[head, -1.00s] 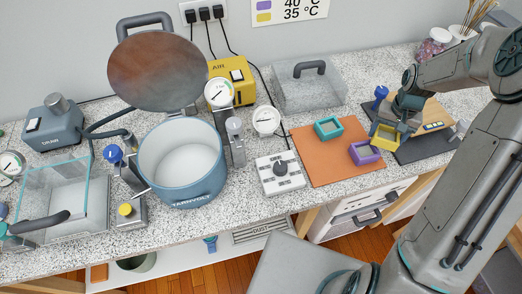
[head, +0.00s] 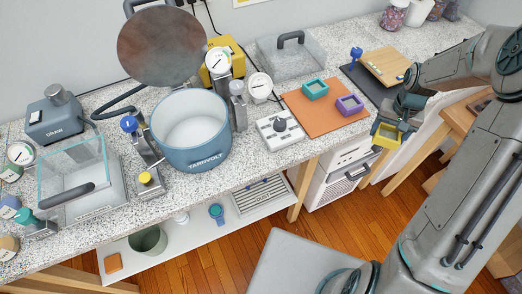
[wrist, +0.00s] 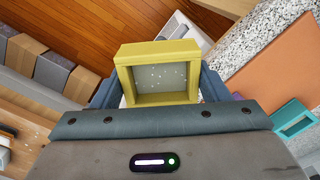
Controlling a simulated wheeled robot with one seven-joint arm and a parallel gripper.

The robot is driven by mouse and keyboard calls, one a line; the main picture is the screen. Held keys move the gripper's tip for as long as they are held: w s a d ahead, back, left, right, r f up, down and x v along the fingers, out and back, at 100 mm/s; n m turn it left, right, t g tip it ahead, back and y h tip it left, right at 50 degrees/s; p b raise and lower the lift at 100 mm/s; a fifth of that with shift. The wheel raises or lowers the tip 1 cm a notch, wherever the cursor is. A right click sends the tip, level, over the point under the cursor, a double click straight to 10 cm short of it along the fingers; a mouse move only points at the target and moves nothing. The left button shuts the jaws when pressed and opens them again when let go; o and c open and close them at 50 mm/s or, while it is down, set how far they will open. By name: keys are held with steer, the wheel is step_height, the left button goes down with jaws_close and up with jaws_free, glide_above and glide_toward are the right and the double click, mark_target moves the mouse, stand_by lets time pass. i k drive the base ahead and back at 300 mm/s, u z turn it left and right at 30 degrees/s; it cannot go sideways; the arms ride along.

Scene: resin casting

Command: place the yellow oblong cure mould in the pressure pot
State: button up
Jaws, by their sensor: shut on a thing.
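My gripper (head: 388,129) is shut on the yellow oblong cure mould (head: 387,141), holding it in the air just off the front edge of the counter at the right. In the wrist view the mould (wrist: 158,54) sits between the fingers, with grey, speckled content inside its yellow rim. The pressure pot (head: 191,158) is a blue round vessel with a pale interior, standing open on the counter left of centre. Its round brown lid (head: 161,47) is raised behind it. The pot looks empty.
An orange mat (head: 317,121) carries a teal mould (head: 314,89) and a purple mould (head: 349,104). A control box with a knob (head: 280,133) and gauges stand right of the pot. A clear vacuum chamber (head: 72,172) is at the left. A low shelf runs below the counter.

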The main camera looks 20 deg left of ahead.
mark_target(197, 141)
steer(key=k, duration=0.5)
steer(key=u, duration=1.6)
